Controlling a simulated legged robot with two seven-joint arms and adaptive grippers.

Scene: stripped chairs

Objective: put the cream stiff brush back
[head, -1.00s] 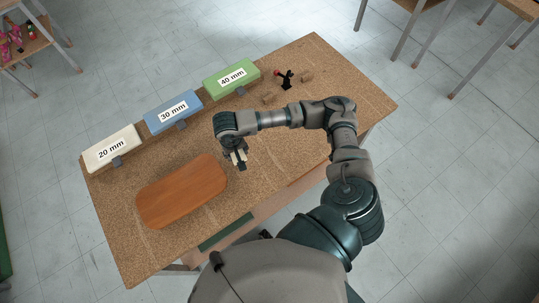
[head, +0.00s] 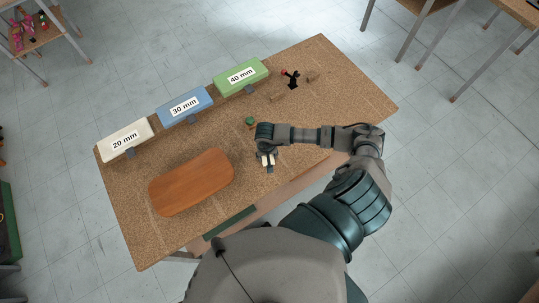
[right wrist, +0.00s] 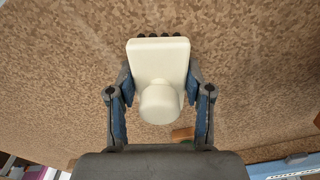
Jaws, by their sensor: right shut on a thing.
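The cream stiff brush (right wrist: 158,60) fills the middle of the right wrist view, with a rounded knob toward me and dark bristles at its far edge. My right gripper (right wrist: 160,95) is shut on it, one blue-grey finger on each side. In the head view the gripper (head: 267,162) is above the near part of the cork-topped table, right of the wooden board, with a small cream bit of the brush showing. Whether the bristles touch the table I cannot tell. My left gripper is not in view.
A brown wooden board (head: 191,182) lies at the table's left. Cream 20 mm (head: 125,139), blue 30 mm (head: 184,105) and green 40 mm (head: 241,76) blocks line the back edge. A small green item (head: 250,121) lies near my wrist. A black-and-red item (head: 290,79) stands at the back right. The table's right end is clear.

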